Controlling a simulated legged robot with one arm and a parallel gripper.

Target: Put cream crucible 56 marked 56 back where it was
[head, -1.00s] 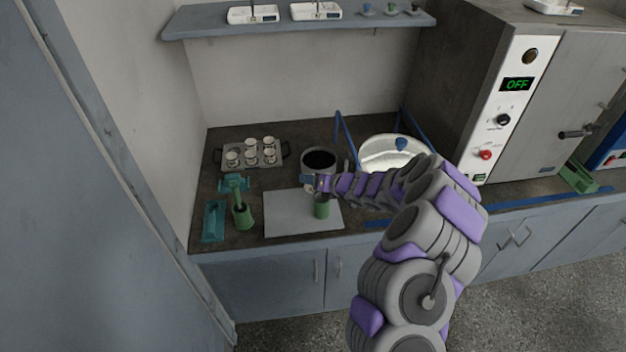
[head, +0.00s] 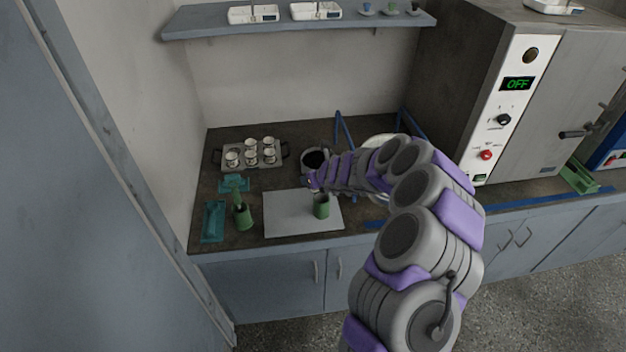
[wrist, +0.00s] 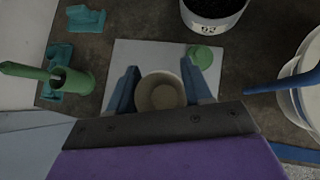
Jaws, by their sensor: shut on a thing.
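A cream crucible (wrist: 160,95) sits between the two blue fingers of my gripper (wrist: 160,76) in the wrist view, with its open top facing the camera. The gripper is shut on it. No marking on it is readable. In the head view my gripper (head: 311,181) is near the back right of the pale mat (head: 285,222), in front of the dark-filled pot; the held crucible is hidden or too small to make out there. A grey tray (head: 223,167) with several white crucibles stands at the back left of the counter. Its back left spot looks bare.
A green cup (head: 321,207) stands on the mat, close to my gripper. A labelled pot (wrist: 213,14) with dark contents and a white basin (wrist: 298,88) are near the gripper.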

